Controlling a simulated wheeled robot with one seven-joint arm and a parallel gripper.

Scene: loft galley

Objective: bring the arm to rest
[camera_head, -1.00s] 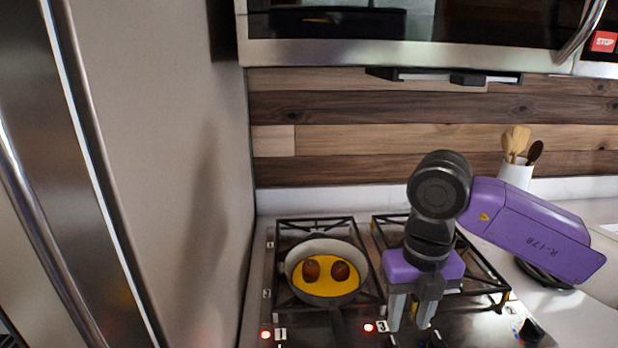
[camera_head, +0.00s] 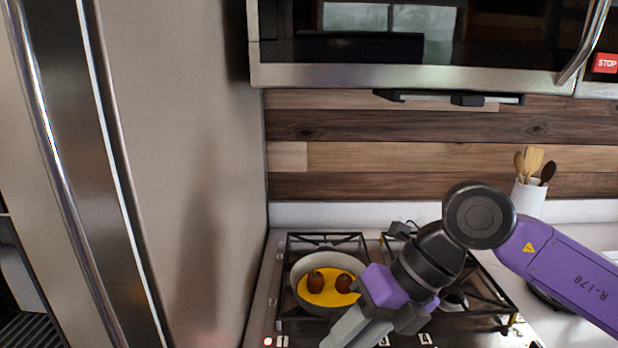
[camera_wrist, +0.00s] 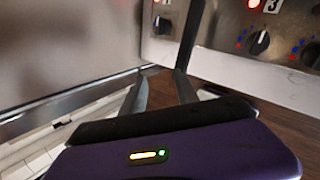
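My gripper (camera_head: 346,334) is in front of the stove, tilted down and to the left, its fingertips near the bottom edge of the head view. In the wrist view my gripper (camera_wrist: 160,80) has its two fingers apart with nothing between them. The purple arm link reaches in from the right. A pan (camera_head: 312,263) with yellow contents and two brown round things (camera_head: 316,282) sits on the left burner. My gripper overlaps its lower right side in the picture; I cannot tell the gap between them.
The stove front with knobs (camera_wrist: 258,43) and red lights is close to the fingers in the wrist view. A tall fridge (camera_head: 190,200) stands left. A microwave (camera_head: 420,75) hangs above. A white utensil crock (camera_head: 528,200) is at the right. Wooden floor shows below the stove front.

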